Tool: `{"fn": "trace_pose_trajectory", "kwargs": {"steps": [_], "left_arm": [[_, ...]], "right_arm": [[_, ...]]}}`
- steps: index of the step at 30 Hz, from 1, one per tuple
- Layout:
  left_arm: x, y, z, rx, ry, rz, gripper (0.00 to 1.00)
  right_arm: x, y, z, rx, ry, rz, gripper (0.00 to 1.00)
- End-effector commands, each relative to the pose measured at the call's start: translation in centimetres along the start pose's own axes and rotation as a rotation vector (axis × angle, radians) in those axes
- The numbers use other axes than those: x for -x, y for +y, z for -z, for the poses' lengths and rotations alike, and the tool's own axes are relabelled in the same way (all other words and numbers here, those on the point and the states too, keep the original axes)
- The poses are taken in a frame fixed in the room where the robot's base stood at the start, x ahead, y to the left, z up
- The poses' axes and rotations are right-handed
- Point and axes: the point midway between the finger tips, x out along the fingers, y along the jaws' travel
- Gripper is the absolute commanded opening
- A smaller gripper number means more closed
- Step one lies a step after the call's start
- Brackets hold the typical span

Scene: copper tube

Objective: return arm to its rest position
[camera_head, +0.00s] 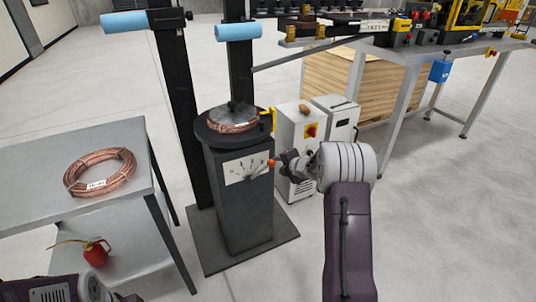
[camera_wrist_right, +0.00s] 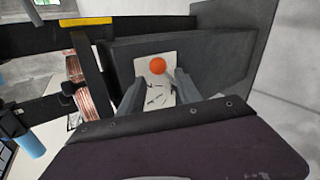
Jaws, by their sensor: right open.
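My right arm (camera_head: 348,235) reaches up from the bottom of the head view, right of a dark pedestal machine (camera_head: 240,200). My right gripper (camera_head: 281,161) is open beside the machine's white dial plate (camera_head: 240,168). An orange-red ball knob (camera_head: 271,162) sits close to its fingertips. In the right wrist view, the fingers (camera_wrist_right: 158,90) are apart, with the orange ball (camera_wrist_right: 157,66) showing between and just beyond them. I cannot tell whether they touch it. Part of my left arm (camera_head: 60,290) shows at the bottom left; its fingers are not visible.
A copper coil (camera_head: 232,127) lies on the machine's round top. Another copper coil (camera_head: 100,172) lies on a grey table (camera_head: 40,150), with a red oil can (camera_head: 96,252) below. A white cabinet (camera_head: 298,140) stands right behind my gripper. Open floor lies to the right.

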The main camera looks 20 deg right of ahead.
Motion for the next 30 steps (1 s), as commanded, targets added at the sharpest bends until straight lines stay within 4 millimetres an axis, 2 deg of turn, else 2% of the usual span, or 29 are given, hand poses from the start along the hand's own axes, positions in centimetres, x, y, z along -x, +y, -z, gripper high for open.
{"fn": "trace_pose_trajectory", "kwargs": {"steps": [5,8,11,12,14,16,17,18,24,30], "left_arm": [[0.0,0.0,0.0,0.0,0.0,0.0,0.36],[0.0,0.0,0.0,0.0,0.0,0.0,0.36],[0.0,0.0,0.0,0.0,0.0,0.0,0.36],[0.0,0.0,0.0,0.0,0.0,0.0,0.36],[0.0,0.0,0.0,0.0,0.0,0.0,0.36],[0.0,0.0,0.0,0.0,0.0,0.0,0.36],[0.0,0.0,0.0,0.0,0.0,0.0,0.36],[0.0,0.0,0.0,0.0,0.0,0.0,0.36],[0.0,0.0,0.0,0.0,0.0,0.0,0.36],[0.0,0.0,0.0,0.0,0.0,0.0,0.36]], "right_arm": [[-0.1,0.1,0.3,0.004,0.005,-0.001,0.41],[0.0,2.6,2.2,0.04,0.029,-0.033,0.41],[1.5,7.0,6.2,0.095,0.071,-0.093,0.41],[2.5,8.6,8.5,0.089,0.09,-0.113,0.41],[4.9,9.8,12.0,0.007,0.096,-0.11,0.41],[7.8,8.0,15.1,-0.227,0.062,-0.028,0.41],[9.1,6.3,16.0,-0.349,0.037,0.026,0.41],[10.6,3.8,16.9,-0.507,-0.001,0.1,0.41],[17.0,-8.2,19.8,-1.095,-0.232,0.43,0.41],[22.9,-17.3,22.5,-1.531,-0.536,0.706,0.41]]}}
